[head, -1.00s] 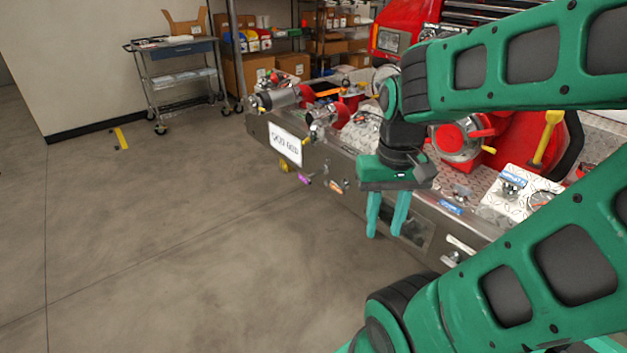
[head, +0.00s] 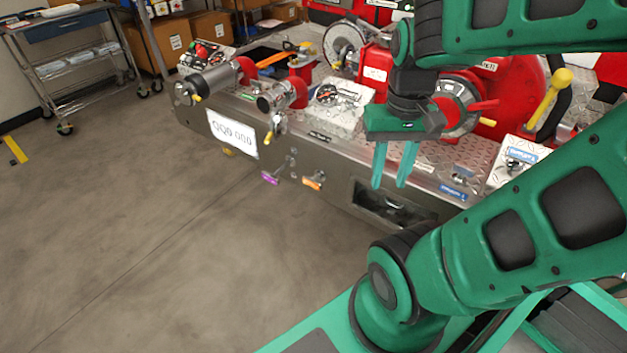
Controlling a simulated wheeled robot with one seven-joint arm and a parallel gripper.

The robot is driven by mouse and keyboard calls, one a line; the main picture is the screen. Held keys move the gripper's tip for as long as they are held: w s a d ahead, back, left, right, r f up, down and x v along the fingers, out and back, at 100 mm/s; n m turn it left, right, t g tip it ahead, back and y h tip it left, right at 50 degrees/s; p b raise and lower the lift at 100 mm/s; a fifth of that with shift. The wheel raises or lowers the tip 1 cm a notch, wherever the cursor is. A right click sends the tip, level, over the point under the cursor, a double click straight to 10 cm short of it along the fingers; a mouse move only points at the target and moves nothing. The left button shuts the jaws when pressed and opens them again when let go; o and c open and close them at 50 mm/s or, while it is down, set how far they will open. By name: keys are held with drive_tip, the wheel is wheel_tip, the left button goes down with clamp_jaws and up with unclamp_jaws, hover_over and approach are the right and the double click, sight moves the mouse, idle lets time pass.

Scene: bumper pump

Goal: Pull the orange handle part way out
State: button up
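The orange handle (head: 312,183) is a small pull on the front face of the metal bumper (head: 335,185), low and near the middle of the head view. A purple handle (head: 270,178) sits a little to its left. My gripper (head: 390,180) points down with its two teal fingers apart and nothing visible between them. In the picture it is to the right of the orange handle and clear of it, in front of the bumper. I cannot tell its exact distance from the bumper face.
The bumper top carries pipe fittings (head: 275,98), a red valve with a yellow lever (head: 548,103), and other controls. A white plate (head: 232,134) is on its left front. A wheeled cart (head: 75,60) stands at the back left. The floor (head: 150,250) in front is clear.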

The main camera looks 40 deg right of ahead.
drive_tip(key=o, duration=0.3)
drive_tip(key=shift+w+a, duration=0.1)
drive_tip(key=o, duration=0.6)
drive_tip(key=shift+s+r, duration=0.2)
drive_tip(key=shift+s, duration=0.25)
drive_tip(key=shift+c, duration=0.2)
drive_tip(key=o, duration=0.4)
drive_tip(key=shift+w, duration=0.1)
drive_tip(key=n+g+h, duration=0.1)
drive_tip(key=n+h, duration=1.3)
drive_tip(key=n, duration=0.5)
approach(311, 184)
drive_tip(key=s+d+r, duration=0.5)
drive_tip(key=s, duration=0.4)
drive_tip(key=w+a+f+n+t+h, duration=0.3)
drive_tip(key=w+a+f+n+t, duration=0.15)
drive_tip(key=f+n+t, duration=0.35)
drive_tip(key=shift+n+g, duration=0.3)
drive_tip(key=shift+n, duration=0.4)
drive_tip(key=x, duration=1)
drive_tip(key=shift+w+d, duration=0.15)
